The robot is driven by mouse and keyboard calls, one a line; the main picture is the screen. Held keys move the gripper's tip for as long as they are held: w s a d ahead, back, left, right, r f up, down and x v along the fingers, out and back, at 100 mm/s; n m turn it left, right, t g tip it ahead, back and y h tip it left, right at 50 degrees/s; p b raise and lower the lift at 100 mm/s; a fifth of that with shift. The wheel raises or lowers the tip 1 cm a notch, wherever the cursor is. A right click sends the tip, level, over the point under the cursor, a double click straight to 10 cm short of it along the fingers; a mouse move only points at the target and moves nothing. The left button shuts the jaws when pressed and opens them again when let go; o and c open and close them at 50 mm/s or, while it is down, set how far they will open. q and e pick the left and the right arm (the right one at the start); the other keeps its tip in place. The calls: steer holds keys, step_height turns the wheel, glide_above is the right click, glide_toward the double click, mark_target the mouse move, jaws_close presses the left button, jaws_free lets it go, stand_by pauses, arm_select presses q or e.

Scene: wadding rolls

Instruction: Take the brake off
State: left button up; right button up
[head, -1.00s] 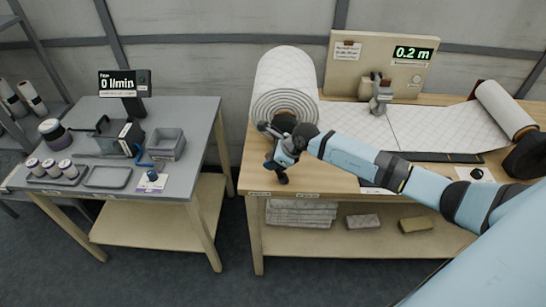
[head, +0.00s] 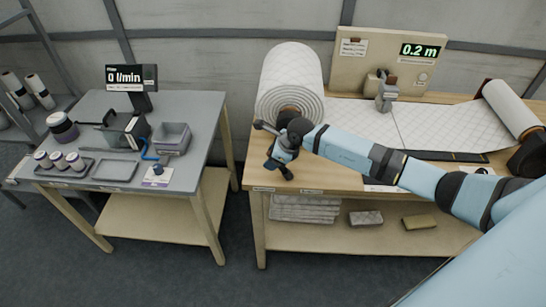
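The large white quilted wadding roll (head: 291,72) stands at the left end of the wooden table (head: 335,178), its spiral end facing me. A dark hub (head: 290,110) shows at the middle of that end. My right gripper (head: 279,166) is at the front of the roll's end, over the table's front left corner, pointing down. A short grey bar with a dark tip (head: 264,126) sticks out left beside my wrist; I cannot tell whether it is the brake lever or part of my gripper. My wrist hides part of the hub. My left gripper is out of view.
A wadding sheet (head: 365,121) runs right to a smaller roll (head: 511,108). A panel (head: 375,62) behind reads 0.2 m. A grey table (head: 205,125) stands left, across a gap, with jars, trays and a display (head: 130,77) reading 0 l/min. Several pads lie on the lower shelf (head: 340,235).

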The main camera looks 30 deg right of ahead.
steer(key=shift+s+r, duration=0.1)
steer(key=b+v, duration=0.2)
steer(key=v, duration=1.1)
steer(key=shift+s+d+r, duration=0.15)
steer(key=shift+r, duration=0.05)
